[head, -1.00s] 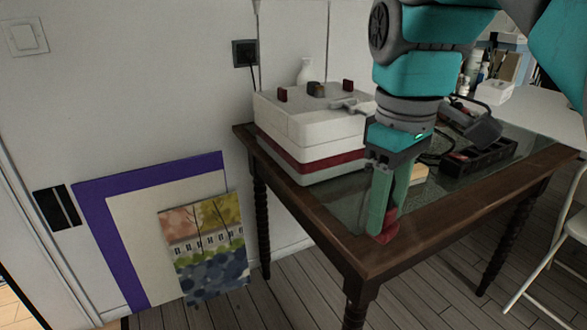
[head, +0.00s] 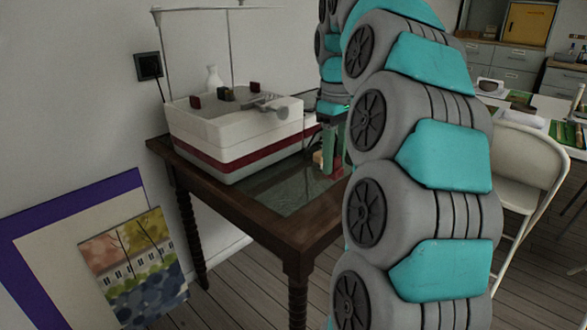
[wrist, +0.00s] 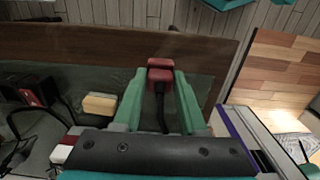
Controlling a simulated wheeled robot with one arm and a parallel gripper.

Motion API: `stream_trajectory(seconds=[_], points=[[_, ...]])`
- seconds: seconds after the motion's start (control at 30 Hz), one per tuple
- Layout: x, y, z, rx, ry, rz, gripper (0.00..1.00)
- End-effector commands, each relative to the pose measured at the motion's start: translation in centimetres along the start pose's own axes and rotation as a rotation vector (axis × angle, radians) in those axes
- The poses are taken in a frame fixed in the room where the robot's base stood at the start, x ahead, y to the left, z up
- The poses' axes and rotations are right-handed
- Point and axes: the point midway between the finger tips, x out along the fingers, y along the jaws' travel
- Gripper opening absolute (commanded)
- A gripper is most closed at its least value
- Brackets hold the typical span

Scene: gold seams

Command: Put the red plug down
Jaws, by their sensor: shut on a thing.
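My gripper (wrist: 160,84) is shut on the red plug (wrist: 160,76), which sits between the green fingertips in the wrist view. A dark cord (wrist: 162,112) runs from the plug back between the fingers. In the head view my gripper (head: 332,160) is low over the far right part of the wooden table (head: 297,232), right of the white box. The red plug (head: 337,170) shows small there, partly hidden by my arm. I cannot tell whether it touches the tabletop.
A white box with a red band (head: 235,140) stands on the table. A pale yellow block (wrist: 99,103) lies left of my gripper in the wrist view, with a dark power strip (wrist: 30,92) beyond it. Paintings (head: 133,265) lean on the wall. A white chair (head: 525,165) stands right.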

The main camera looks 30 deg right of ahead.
Motion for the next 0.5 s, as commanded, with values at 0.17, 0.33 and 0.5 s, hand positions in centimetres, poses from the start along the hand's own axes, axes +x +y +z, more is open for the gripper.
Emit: stream_trajectory(seconds=[0.17, 0.33, 0.5], points=[[0.3, -1.1, -4.4, -0.003, -0.001, 0.0, 0.0], [0.7, -1.9, -7.6, -0.002, -0.002, -0.002, 0.0], [0.8, -2.3, -8.9, -0.001, 0.002, 0.0, 0.0]])
